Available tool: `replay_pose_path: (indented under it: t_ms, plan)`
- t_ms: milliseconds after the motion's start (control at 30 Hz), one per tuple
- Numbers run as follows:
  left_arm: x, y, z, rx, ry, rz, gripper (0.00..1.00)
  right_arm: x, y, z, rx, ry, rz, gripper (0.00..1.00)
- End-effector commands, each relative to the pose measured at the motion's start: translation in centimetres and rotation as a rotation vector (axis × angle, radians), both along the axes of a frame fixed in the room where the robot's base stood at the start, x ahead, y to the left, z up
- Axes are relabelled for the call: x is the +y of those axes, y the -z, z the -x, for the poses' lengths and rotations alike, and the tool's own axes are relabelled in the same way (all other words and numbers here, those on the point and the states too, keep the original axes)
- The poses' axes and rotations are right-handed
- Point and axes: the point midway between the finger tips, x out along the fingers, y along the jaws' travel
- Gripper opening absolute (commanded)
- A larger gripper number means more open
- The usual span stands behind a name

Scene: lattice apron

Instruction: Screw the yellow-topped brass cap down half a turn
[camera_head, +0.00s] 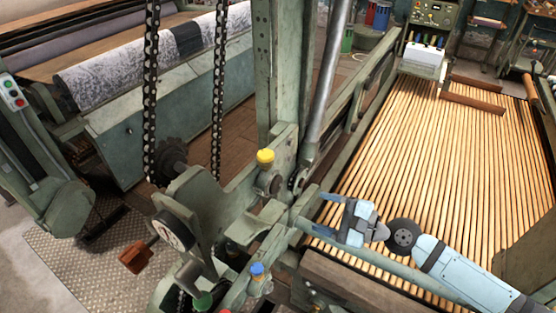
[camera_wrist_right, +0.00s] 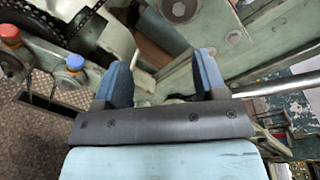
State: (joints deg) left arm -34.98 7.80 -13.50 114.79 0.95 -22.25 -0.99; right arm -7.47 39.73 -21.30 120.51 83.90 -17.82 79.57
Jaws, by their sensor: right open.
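The yellow-topped cap (camera_head: 265,156) stands upright on a green machine bracket in the middle of the head view. The brass below its top is too small to make out. My right gripper (camera_head: 312,213) is open and empty, to the right of the cap and lower in the picture, apart from it. Its two blue fingers point left. In the right wrist view the fingers (camera_wrist_right: 162,68) are spread with nothing between them, and I cannot see the yellow cap there. My left gripper is not in view.
A blue-topped cap (camera_head: 257,269) and a green-topped cap (camera_head: 203,300) sit nearer on the machine. A red-topped cap (camera_wrist_right: 10,32) shows in the wrist view. A green upright post (camera_head: 277,70), hanging chains (camera_head: 151,90) and a grey cylinder (camera_head: 325,80) stand close around the yellow cap.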

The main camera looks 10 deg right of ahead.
Motion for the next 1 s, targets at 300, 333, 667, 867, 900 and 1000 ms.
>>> replay_pose_path:
  t_ms: [300,333,667,867,900,1000]
  plan:
    - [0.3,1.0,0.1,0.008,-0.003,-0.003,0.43,-2.1,-7.7,-2.1,0.534,-0.059,-0.544,0.65]
    - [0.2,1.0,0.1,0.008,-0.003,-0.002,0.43,-2.1,-8.0,-2.1,0.559,-0.061,-0.567,0.65]
    - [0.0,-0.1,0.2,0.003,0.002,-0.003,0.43,-0.4,-9.0,-3.6,0.613,-0.067,-0.617,0.65]
    - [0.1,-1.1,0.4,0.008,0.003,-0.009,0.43,2.6,-9.2,-5.6,0.611,-0.068,-0.616,0.65]
    - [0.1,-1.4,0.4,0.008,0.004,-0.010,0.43,3.3,-9.2,-6.2,0.612,-0.067,-0.617,0.65]
    - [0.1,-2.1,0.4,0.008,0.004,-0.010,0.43,5.1,-9.2,-7.3,0.611,-0.068,-0.616,0.65]
